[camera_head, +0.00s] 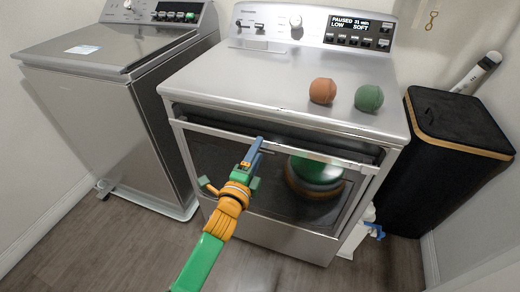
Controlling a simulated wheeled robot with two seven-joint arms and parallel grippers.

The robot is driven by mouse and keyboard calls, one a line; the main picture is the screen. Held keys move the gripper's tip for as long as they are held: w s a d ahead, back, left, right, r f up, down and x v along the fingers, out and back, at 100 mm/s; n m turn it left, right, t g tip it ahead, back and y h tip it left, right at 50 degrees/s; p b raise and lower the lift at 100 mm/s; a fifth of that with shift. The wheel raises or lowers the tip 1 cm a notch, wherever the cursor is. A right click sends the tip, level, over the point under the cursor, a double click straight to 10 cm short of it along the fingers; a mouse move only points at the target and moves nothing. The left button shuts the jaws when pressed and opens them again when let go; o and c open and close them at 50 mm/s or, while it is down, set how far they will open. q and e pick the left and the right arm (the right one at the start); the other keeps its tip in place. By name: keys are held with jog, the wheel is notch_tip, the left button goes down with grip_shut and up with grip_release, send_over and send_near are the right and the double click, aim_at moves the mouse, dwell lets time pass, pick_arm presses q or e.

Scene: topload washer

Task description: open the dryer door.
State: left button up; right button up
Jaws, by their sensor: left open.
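The dryer (270,85) stands in the middle, with a silver top and a lit display reading paused. Its front door (225,160) has a dark glass window and a light metal bar along its upper edge. A dark gap runs above that bar, below the dryer's top; I cannot tell whether the door is slightly ajar. My left gripper (256,152) is open, its blue fingers overlapping the bar near the middle of the door. Whether they touch it is unclear. My right gripper is not in view.
A topload washer (100,60) stands left. An orange ball (322,91) and a green ball (369,98) sit on the dryer top. A black bin (440,150) and a white bottle (352,240) stand right. Green and brown round shapes show in the glass.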

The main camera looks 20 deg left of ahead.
pick_arm(q)
jog(key=w, duration=0.3)
jog(key=shift+f, duration=0.2)
jog(key=shift+c, duration=0.8)
grip_shut()
dwell(0.4)
